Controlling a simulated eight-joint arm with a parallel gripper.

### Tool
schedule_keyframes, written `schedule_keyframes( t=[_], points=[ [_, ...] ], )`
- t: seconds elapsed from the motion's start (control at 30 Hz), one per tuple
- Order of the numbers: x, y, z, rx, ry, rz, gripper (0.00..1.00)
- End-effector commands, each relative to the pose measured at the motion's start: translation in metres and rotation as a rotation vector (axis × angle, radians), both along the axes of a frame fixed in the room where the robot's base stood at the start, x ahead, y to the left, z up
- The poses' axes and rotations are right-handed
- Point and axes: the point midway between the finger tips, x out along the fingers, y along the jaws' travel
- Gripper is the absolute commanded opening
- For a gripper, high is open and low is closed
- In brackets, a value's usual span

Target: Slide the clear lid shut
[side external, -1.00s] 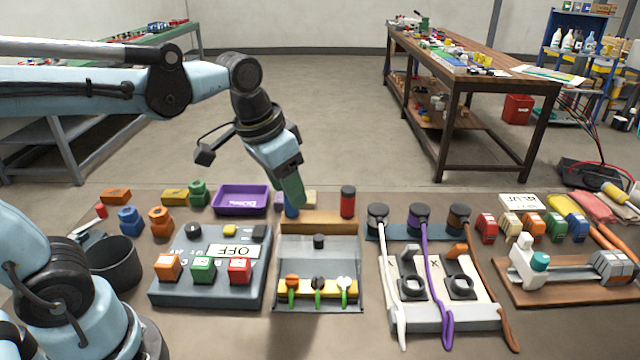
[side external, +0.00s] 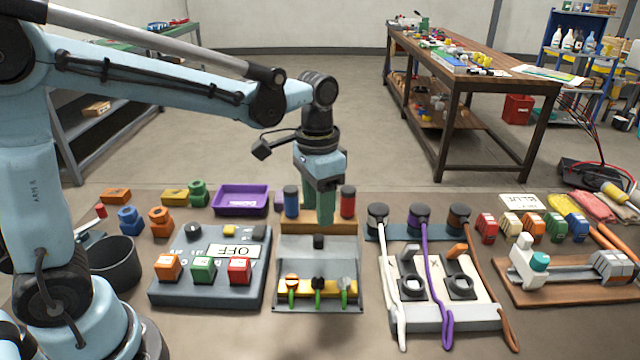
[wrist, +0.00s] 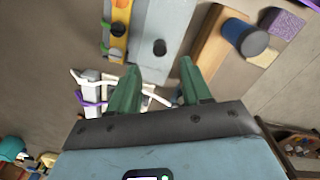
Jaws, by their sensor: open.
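The clear lid (side external: 295,254) lies over the back part of a shallow grey box (side external: 340,305). A dark round knob (side external: 319,242) stands on the lid. In front of it, several green-handled tools with differing heads sit on a yellow strip (side external: 300,287), apparently uncovered. My gripper (side external: 326,220) points down just above and behind the knob. In the wrist view my gripper (wrist: 160,75) shows two green fingers spread apart with nothing between them. The knob (wrist: 160,47) appears just beyond the fingertips, apart from them. The lid's exact front edge is hard to make out.
A wooden block (side external: 290,224) behind the box carries a blue cylinder (side external: 291,200) and a red cylinder (side external: 348,202), close to either side of my gripper. A button panel (side external: 215,265) stands left; a cable panel (side external: 445,290) stands right.

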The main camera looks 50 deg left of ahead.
Motion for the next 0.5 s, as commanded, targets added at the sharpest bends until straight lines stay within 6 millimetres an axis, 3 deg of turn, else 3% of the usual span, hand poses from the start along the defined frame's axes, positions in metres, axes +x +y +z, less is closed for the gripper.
schedule_keyframes(
  t=[0.2, 0.5],
  points=[
    [0.000, -0.001, -0.035, 0.000, -0.001, 0.000, 0.48],
    [0.000, -0.001, -0.063, 0.000, -0.001, 0.000, 0.48]
  ],
)
